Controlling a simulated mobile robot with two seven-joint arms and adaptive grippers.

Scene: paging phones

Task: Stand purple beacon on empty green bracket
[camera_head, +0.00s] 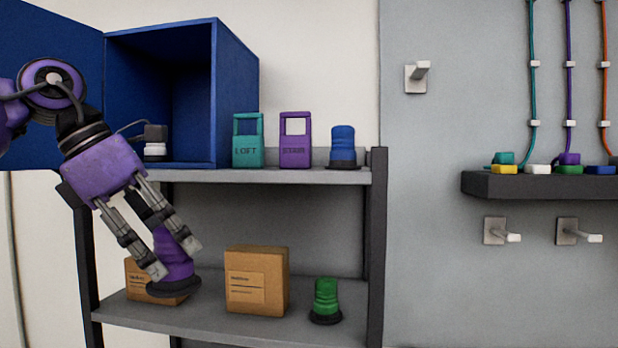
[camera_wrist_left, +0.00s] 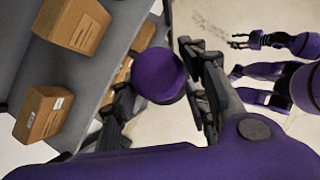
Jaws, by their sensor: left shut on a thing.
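The purple beacon (camera_head: 174,258), with a dark round base, is between the fingers of my left gripper (camera_head: 172,258). The gripper is shut on it, in front of the lower shelf; the beacon is slightly tilted. In the left wrist view the beacon's round purple top (camera_wrist_left: 158,75) shows between the dark fingers. I see no bracket that is clearly green. A small green block (camera_head: 569,169) sits on a dark wall ledge with a purple plug on it. Part of my right arm shows in the left wrist view, its small fingers (camera_wrist_left: 240,41) unclear.
A blue open cabinet (camera_head: 235,90) stands on the upper shelf (camera_head: 290,177) beside teal and purple tags and a blue beacon (camera_head: 342,147). Cardboard boxes (camera_head: 257,280) and a green beacon (camera_head: 326,300) stand on the lower shelf.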

